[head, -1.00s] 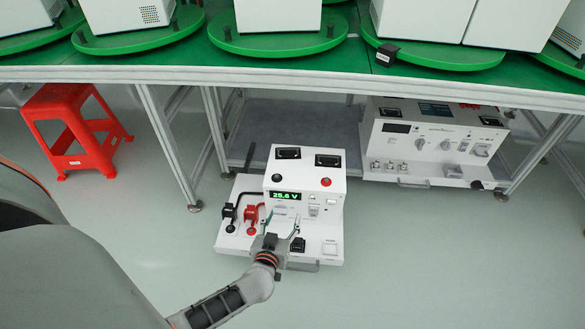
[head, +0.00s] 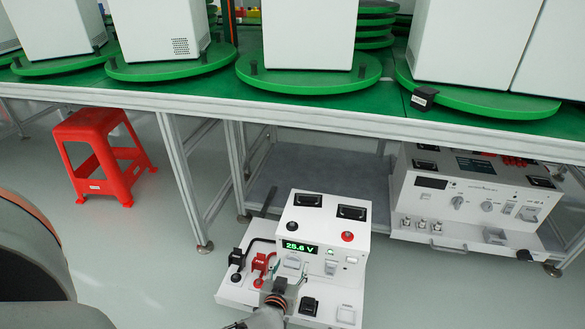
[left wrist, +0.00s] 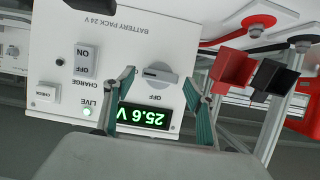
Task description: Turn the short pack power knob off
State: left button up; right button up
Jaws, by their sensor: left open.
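The short battery pack (head: 322,217) is a white unit on the floor, its green display reading 25.6 V. Its grey power knob (head: 291,262) is on the front face below the display. In the left wrist view the picture is upside down and the knob (left wrist: 160,75) has its grip bar roughly horizontal, with an OFF label beside it. A green lamp (left wrist: 87,112) marked LIVE is lit. My left gripper (head: 287,277) is open in front of the panel. In the left wrist view its fingertips (left wrist: 157,80) lie on either side of the knob, without clear contact. My right gripper is not in view.
Red and black connectors (head: 260,263) with cables sit left of the panel, close to my left gripper. A larger white pack (head: 470,195) stands under the green-topped bench (head: 300,103) at the right. A red stool (head: 103,155) stands at the left, with open floor around it.

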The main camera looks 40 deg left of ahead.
pick_arm(q)
jog(key=shift+w+r, duration=0.1)
jog(key=c, duration=1.1)
jog(key=shift+c, duration=0.2)
